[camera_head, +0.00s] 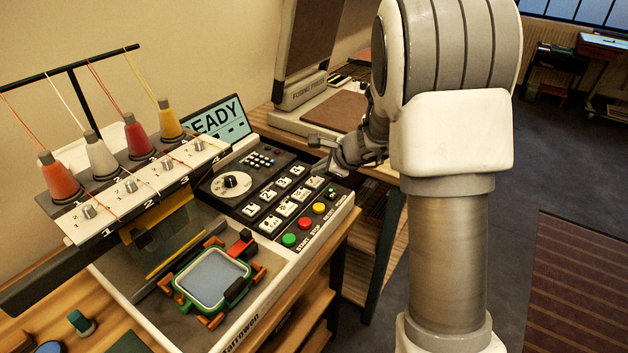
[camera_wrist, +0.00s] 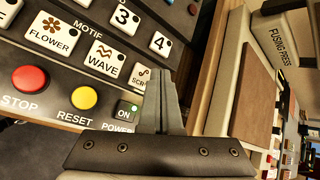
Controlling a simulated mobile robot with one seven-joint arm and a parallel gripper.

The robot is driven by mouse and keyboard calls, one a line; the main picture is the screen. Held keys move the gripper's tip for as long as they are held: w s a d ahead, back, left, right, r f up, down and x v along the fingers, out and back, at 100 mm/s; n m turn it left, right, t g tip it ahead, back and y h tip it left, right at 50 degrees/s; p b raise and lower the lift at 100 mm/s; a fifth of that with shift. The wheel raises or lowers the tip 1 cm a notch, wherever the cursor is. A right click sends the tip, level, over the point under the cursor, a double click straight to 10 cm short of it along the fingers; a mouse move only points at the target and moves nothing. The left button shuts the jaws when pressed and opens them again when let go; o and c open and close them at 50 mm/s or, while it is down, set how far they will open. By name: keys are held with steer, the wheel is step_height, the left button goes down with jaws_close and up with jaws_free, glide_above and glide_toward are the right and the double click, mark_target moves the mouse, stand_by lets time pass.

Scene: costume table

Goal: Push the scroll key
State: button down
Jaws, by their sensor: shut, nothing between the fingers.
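The scroll key (camera_wrist: 139,76) is a white square key at the end of the MOTIF row. In the wrist view only its left part, lettered "SCR", shows; my gripper's fingers cover the rest. My gripper (camera_wrist: 161,72) is shut and empty, its fingertips over the right side of the key. In the head view the gripper (camera_head: 322,168) is at the right edge of the control panel, just above the scroll key (camera_head: 315,182). I cannot tell whether the tips touch the key.
The wave key (camera_wrist: 106,64) and number key 4 (camera_wrist: 159,43) are close by. The power switch (camera_wrist: 126,111), reset button (camera_wrist: 84,97) and stop button (camera_wrist: 30,79) lie along the panel's front. A fusing press (camera_head: 297,95) stands behind. The display (camera_head: 219,118) reads "READY".

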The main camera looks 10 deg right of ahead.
mark_target(319, 183)
steer(key=shift+f, duration=0.1)
stand_by(0.3)
steer(key=shift+f+b, duration=0.4)
steer(key=shift+b, duration=0.2)
steer(key=shift+f+b, duration=0.45)
steer(key=shift+b, duration=0.1)
stand_by(0.4)
steer(key=shift+r, duration=0.1)
steer(key=shift+r+p, duration=0.75)
steer(key=shift+r, duration=0.1)
steer(key=shift+r, duration=0.1)
step_height(319, 183, up, 6)
steer(key=p, duration=0.4)
steer(key=shift+p, duration=0.35)
